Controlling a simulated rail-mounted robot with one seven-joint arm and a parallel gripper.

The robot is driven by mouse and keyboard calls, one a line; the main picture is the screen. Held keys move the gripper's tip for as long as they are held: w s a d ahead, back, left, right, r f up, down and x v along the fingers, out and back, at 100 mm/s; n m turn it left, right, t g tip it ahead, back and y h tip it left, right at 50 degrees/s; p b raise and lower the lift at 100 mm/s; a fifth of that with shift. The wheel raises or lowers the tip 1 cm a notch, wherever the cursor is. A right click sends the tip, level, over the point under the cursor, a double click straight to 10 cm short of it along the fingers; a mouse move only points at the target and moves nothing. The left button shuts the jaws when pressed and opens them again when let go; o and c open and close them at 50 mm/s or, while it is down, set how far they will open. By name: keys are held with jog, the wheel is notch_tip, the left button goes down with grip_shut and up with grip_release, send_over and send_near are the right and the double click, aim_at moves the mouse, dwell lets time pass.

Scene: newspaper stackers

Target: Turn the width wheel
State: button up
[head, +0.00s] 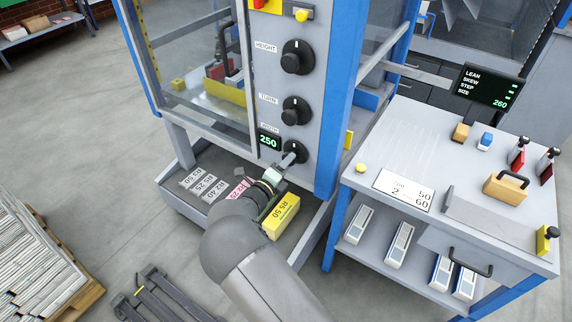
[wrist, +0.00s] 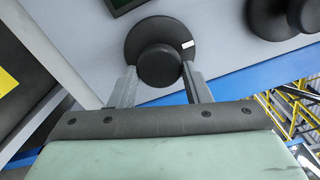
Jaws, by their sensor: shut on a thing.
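The width wheel (head: 296,146) is the lowest of the black round knobs on the grey panel, beside a green "250" display (head: 269,141). In the wrist view the width wheel (wrist: 160,62) has a black disc with a white mark at its right side and a raised round hub. My gripper (head: 287,161) reaches up to it from below. In the wrist view my gripper (wrist: 159,76) has one finger on each side of the hub and is shut on it. The WIDTH label is partly legible above the display.
The TURN knob (head: 295,111) and HEIGHT knob (head: 297,57) sit above on the same panel. A blue post (head: 335,110) stands right of the panel. A yellow block marked "RS 50" (head: 281,216) lies below my gripper. A side table (head: 400,140) with a card and tools stands at the right.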

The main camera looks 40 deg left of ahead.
jog(key=o, duration=0.9)
jog(key=shift+o, duration=0.2)
jog(key=s+d+b, duration=0.1)
jog(key=s, duration=1.6)
jog(key=shift+s, duration=0.25)
